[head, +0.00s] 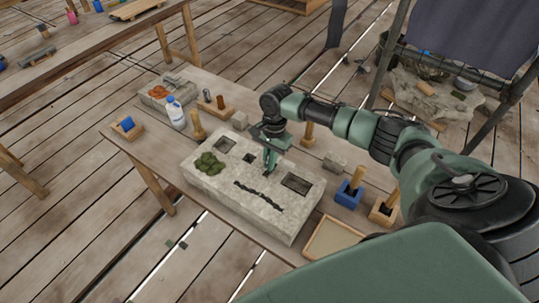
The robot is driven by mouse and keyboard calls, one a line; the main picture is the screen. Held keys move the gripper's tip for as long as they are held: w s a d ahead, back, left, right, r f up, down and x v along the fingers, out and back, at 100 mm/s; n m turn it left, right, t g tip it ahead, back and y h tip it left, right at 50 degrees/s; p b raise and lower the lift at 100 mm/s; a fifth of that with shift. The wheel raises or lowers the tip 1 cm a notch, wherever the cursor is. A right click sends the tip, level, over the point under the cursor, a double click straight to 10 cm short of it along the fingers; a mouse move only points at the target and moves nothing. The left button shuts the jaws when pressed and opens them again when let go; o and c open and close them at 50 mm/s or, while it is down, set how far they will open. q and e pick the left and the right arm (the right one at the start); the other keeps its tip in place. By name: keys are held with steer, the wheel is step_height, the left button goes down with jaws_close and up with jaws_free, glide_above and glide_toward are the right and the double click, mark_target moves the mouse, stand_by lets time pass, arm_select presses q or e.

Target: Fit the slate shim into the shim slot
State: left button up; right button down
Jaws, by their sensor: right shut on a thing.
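A pale stone block (225,185) lies on the wooden workbench, with several dark recesses in its top. A square socket (222,145) is at its far left and a larger one (297,184) at its right. A jagged dark crack (258,196) runs near its front edge, and which recess is the shim slot is unclear. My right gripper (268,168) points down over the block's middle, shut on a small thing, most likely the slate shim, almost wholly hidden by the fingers. Whether it touches the stone cannot be told. My left gripper is out of view.
Green moss (209,163) lies on the block's left. A bottle (174,113), a wooden peg (197,127) and a grey cube (240,121) stand behind it. A blue holder (347,196) and a shallow tray (332,238) are at the right.

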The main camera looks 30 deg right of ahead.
steer(key=shift+r, duration=0.1)
steer(key=shift+p, duration=0.5)
steer(key=shift+f+b, duration=0.3)
steer(key=shift+f, duration=0.55)
steer(key=c, duration=1.5)
jaws_free()
steer(key=r, duration=0.2)
steer(key=r+b, duration=0.1)
steer(key=r, duration=0.2)
steer(key=d+r+b, duration=0.1)
steer(key=r, duration=0.1)
steer(key=shift+w+r, duration=0.25)
steer(key=shift+r, duration=0.1)
steer(key=shift+s+f, duration=0.1)
